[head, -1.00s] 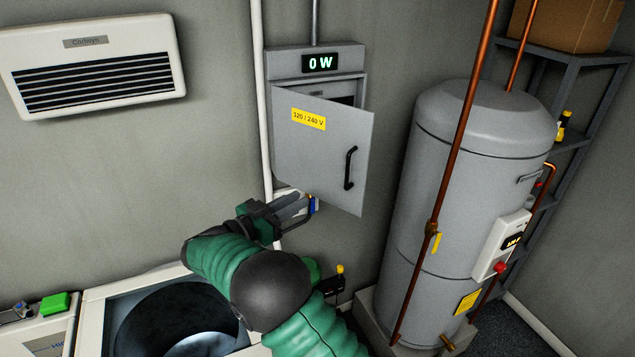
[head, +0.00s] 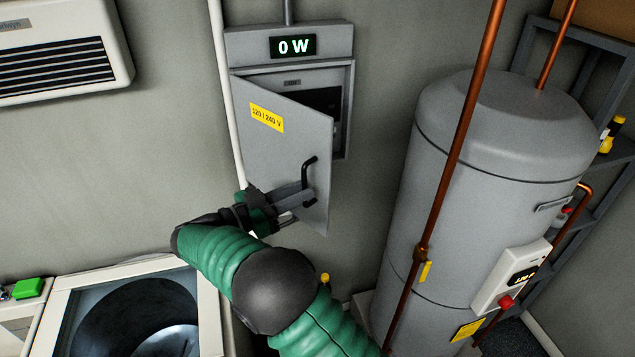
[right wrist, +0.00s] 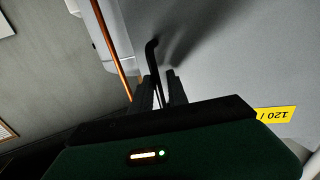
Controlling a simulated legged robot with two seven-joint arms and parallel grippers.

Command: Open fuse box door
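The grey fuse box (head: 345,110) hangs on the wall under a "0 W" display (head: 293,46). Its door (head: 265,155), with a yellow voltage label (head: 266,117), is partly open, hinged at the left. The dark interior shows past its free edge. The black bar handle (head: 309,178) is near that edge. My right gripper (head: 303,193) is at the handle's lower part. In the right wrist view the handle (right wrist: 152,50) runs down between the fingers (right wrist: 160,86), which look apart with a narrow gap; firm contact is unclear. My left gripper is not in view.
A tall grey water heater (head: 500,150) with a copper pipe (head: 455,150) stands to the right. A white pipe (head: 221,95) runs along the box's left side. An open-topped washer (head: 210,300) is below left. Grey shelving (head: 580,60) stands behind the heater.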

